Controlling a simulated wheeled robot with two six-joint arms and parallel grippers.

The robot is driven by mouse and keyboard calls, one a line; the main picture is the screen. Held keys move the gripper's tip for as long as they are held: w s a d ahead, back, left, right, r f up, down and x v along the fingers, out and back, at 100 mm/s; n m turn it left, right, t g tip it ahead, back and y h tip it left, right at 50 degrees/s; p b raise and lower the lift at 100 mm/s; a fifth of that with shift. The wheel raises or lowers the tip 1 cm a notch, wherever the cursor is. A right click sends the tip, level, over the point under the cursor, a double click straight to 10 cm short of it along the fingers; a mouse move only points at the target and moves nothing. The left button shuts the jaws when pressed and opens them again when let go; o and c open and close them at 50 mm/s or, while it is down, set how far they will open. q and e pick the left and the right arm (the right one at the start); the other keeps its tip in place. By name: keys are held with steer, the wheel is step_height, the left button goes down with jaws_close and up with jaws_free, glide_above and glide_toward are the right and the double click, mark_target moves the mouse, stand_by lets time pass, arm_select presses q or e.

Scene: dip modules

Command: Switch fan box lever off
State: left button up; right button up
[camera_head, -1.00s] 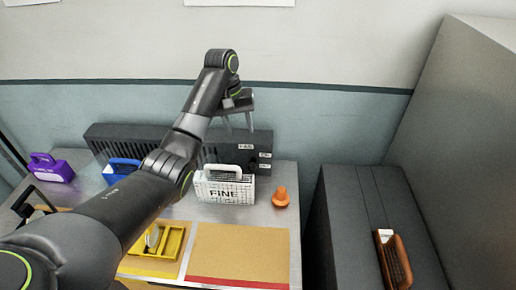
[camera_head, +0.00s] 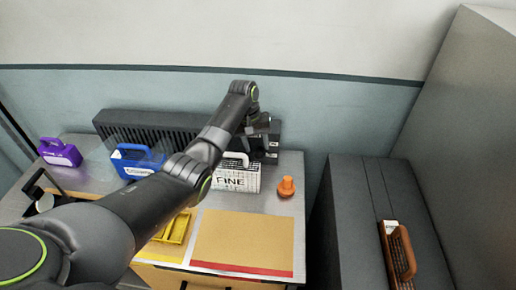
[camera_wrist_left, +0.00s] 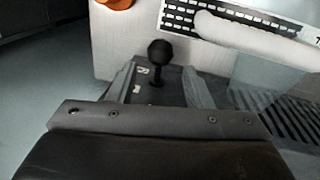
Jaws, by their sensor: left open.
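The fan box (camera_head: 150,122) is a long dark slatted box along the back of the table. Its lever (camera_wrist_left: 160,50), a short stalk with a black ball knob, shows in the left wrist view, beside small white labels that I cannot read. My left gripper (camera_head: 262,138) is over the right end of the fan box and hides most of that end in the head view. In the left wrist view the gripper (camera_wrist_left: 158,82) is open, with one finger on each side of the lever. I cannot tell whether a finger touches it. My right gripper is not in view.
A white "FINE" basket (camera_head: 238,180) and an orange knobbed piece (camera_head: 286,187) stand in front of the box. Blue (camera_head: 134,162) and purple (camera_head: 60,154) handled modules are at left. A tan mat (camera_head: 243,243) lies in front. A brown basket (camera_head: 398,255) is on the grey cabinet.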

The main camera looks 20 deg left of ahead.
arm_select(q)
steer(key=shift+w+d+f, duration=0.1)
steer(key=shift+d+f, duration=0.05)
steer(key=shift+f, duration=0.75)
steer(key=shift+d+f, duration=0.15)
steer(key=shift+f, duration=0.7)
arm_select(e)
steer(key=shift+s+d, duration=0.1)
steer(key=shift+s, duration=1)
arm_select(q)
steer(key=shift+c, duration=0.4)
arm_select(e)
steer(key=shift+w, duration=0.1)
arm_select(q)
steer(key=shift+c, duration=1.3)
jaws_close()
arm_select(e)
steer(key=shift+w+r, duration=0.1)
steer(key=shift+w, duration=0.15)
